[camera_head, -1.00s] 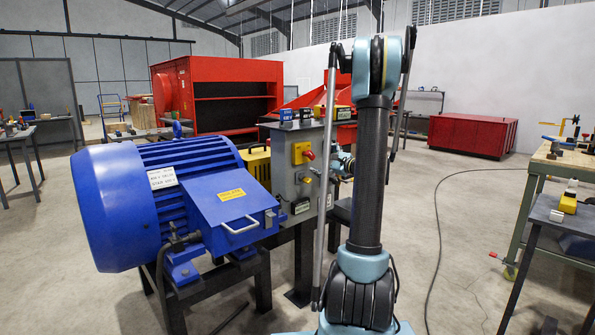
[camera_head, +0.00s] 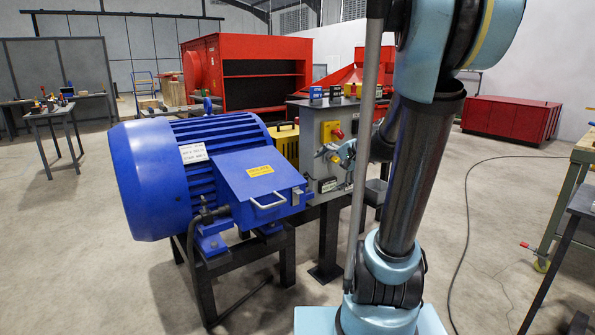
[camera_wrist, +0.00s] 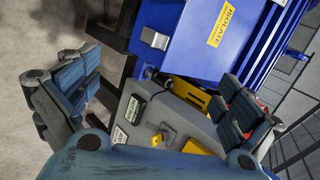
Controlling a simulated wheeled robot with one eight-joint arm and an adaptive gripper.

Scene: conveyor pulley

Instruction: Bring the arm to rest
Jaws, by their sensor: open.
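My arm rises in front of the camera in the head view, its upper part leaning right and running out of the top of the picture. My gripper (camera_wrist: 158,98) is open in the wrist view, with one finger pad on each side and nothing between them. In the head view a small part of it shows (camera_head: 346,153) beside the grey control box (camera_head: 313,154); most is hidden by the arm. The wrist view shows the box's grey face (camera_wrist: 160,125) and the blue motor (camera_wrist: 205,35) beyond the fingers. I cannot tell any contact.
The blue motor (camera_head: 165,185) stands on a dark frame left of my arm. Red machinery (camera_head: 245,80) and a red cabinet (camera_head: 510,118) stand behind. A workbench (camera_head: 575,195) is at the right edge. A cable lies on the floor (camera_head: 465,225).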

